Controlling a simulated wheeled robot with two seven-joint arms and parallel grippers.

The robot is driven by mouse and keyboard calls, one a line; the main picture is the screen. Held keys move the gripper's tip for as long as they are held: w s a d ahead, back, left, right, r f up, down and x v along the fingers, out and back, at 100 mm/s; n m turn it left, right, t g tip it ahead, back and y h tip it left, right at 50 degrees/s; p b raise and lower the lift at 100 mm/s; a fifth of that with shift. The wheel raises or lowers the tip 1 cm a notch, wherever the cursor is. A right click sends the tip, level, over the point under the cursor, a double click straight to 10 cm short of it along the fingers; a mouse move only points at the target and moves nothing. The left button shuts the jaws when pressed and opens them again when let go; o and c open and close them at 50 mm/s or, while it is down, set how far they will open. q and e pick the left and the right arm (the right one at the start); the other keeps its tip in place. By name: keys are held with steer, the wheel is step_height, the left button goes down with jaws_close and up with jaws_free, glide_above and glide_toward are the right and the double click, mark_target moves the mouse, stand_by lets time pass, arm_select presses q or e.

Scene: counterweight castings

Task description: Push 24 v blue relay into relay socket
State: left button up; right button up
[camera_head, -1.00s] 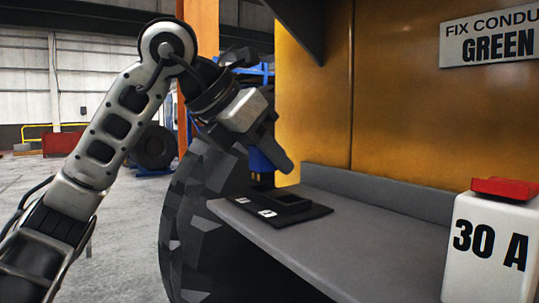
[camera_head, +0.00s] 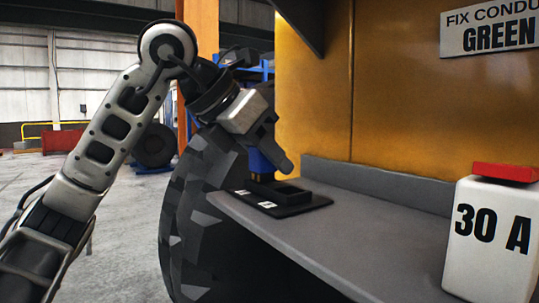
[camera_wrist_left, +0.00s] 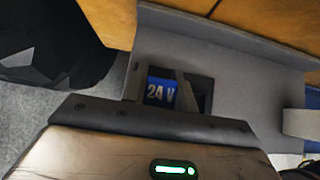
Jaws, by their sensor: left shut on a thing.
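My left gripper (camera_head: 284,165) points down over the near end of the shelf, just above the black relay socket (camera_head: 290,191). It is shut on the blue relay (camera_wrist_left: 160,92), whose blue face reads "24 V" between the fingers in the left wrist view. In the wrist view a dark recess (camera_wrist_left: 203,98) shows just right of the relay. My right gripper is not in view.
The socket sits on a dark plate (camera_head: 262,205) with white labels, on a grey shelf (camera_head: 350,235). A white "30 A" block (camera_head: 490,235) with a red top stands at right. A yellow panel rises behind. A large black tyre-like shape (camera_head: 195,215) is beside the shelf's left end.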

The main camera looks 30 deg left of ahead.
arm_select(q)
steer(key=shift+f+b, duration=0.45)
steer(key=shift+f, duration=0.25)
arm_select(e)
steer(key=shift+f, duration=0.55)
arm_select(q)
steer(key=o, duration=1)
steer(key=shift+f, duration=0.15)
steer(key=shift+s+r, duration=0.15)
steer(key=shift+r, duration=0.1)
steer(key=p+v, duration=0.3)
steer(key=v, duration=1.2)
steer(key=shift+s+a+r, duration=0.15)
steer(key=shift+s+r, duration=0.05)
steer(key=shift+r, duration=0.15)
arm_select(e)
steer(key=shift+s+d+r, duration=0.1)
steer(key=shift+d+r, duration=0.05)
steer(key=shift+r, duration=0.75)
